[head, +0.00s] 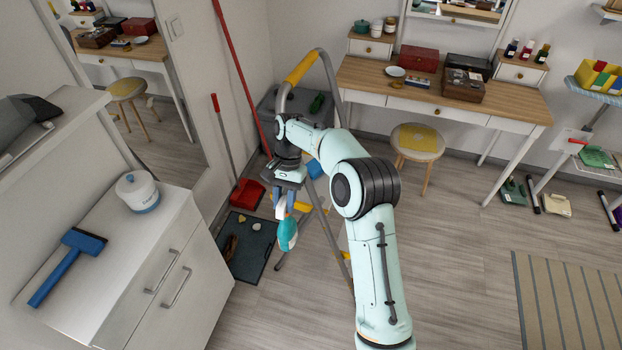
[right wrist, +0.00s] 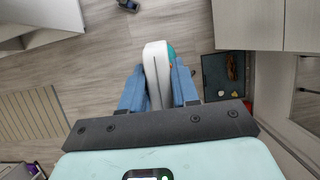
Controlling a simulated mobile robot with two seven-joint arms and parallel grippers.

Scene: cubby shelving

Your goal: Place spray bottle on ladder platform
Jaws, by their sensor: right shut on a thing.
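The teal-and-white spray bottle (head: 287,234) hangs from my right gripper (head: 284,206), which is shut on its white upper part. The right wrist view shows the bottle (right wrist: 156,70) between the two blue fingers of the gripper (right wrist: 159,85). The ladder (head: 302,68), with a grey frame and yellow grip and edges, stands behind my right arm. The arm hides much of it, so I cannot make out its platform clearly. The bottle is in front of the ladder, near a yellow step edge (head: 313,208), above the floor. My left gripper is not in view.
A white cabinet (head: 165,290) at left holds a white pot (head: 137,191) and a blue squeegee (head: 68,265). A dark tray (head: 247,247) lies on the floor below. A red dustpan (head: 247,194), desk (head: 400,92) and stool (head: 418,141) are behind.

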